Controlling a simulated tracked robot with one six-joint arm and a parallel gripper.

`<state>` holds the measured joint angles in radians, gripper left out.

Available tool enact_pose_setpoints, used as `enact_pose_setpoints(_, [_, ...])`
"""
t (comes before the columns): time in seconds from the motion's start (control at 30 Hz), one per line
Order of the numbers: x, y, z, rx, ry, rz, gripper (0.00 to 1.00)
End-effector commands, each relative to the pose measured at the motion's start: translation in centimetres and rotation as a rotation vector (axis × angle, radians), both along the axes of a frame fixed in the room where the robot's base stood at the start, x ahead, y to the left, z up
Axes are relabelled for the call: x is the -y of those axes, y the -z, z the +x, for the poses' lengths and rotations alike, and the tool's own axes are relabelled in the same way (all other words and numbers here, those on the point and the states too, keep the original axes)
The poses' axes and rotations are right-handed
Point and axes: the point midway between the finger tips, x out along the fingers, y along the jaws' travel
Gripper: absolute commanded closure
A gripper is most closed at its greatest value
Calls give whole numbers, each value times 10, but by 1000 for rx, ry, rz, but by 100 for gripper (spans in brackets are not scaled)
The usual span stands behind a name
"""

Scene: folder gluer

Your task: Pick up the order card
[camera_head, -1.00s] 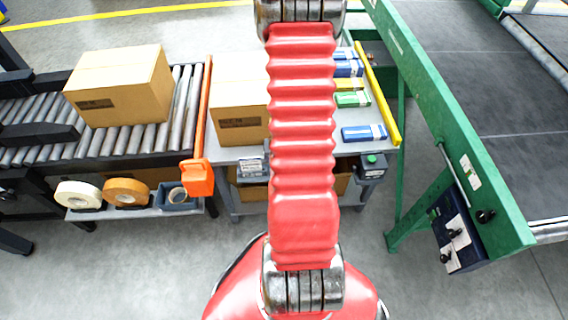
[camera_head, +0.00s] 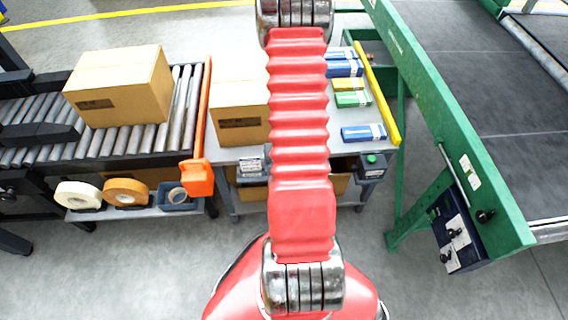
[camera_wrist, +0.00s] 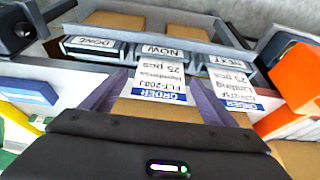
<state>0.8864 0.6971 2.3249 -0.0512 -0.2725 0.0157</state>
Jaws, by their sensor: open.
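In the wrist view, a white order card (camera_wrist: 160,80) with a blue ORDER strip stands in the middle holder, marked NOW (camera_wrist: 163,52). Its text is upside down to me. A second white card (camera_wrist: 234,88) with a blue strip stands to the right in the holder marked NEXT (camera_wrist: 219,59). The holder marked DONE (camera_wrist: 94,44) shows no card. My gripper (camera_wrist: 153,92) is open, its purple-grey fingers on either side of the middle card, with no clear contact. In the head view my arm hides the gripper and the cards.
A carton (camera_head: 239,98) stands on the table, with several blue, yellow and green small boxes (camera_head: 345,68) to its right. An orange part (camera_wrist: 297,78) lies close on the right in the wrist view. A green machine frame (camera_head: 455,130) stands right of the table.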

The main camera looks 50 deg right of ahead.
Motion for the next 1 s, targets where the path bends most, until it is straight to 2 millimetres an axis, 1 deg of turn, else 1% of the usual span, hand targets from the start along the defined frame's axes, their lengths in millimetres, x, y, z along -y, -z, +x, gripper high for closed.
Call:
enact_pose_setpoints(0.53, [0,0,0,0,-1,-1,20])
enact_pose_setpoints(1.0, [0,0,0,0,-1,-1,52])
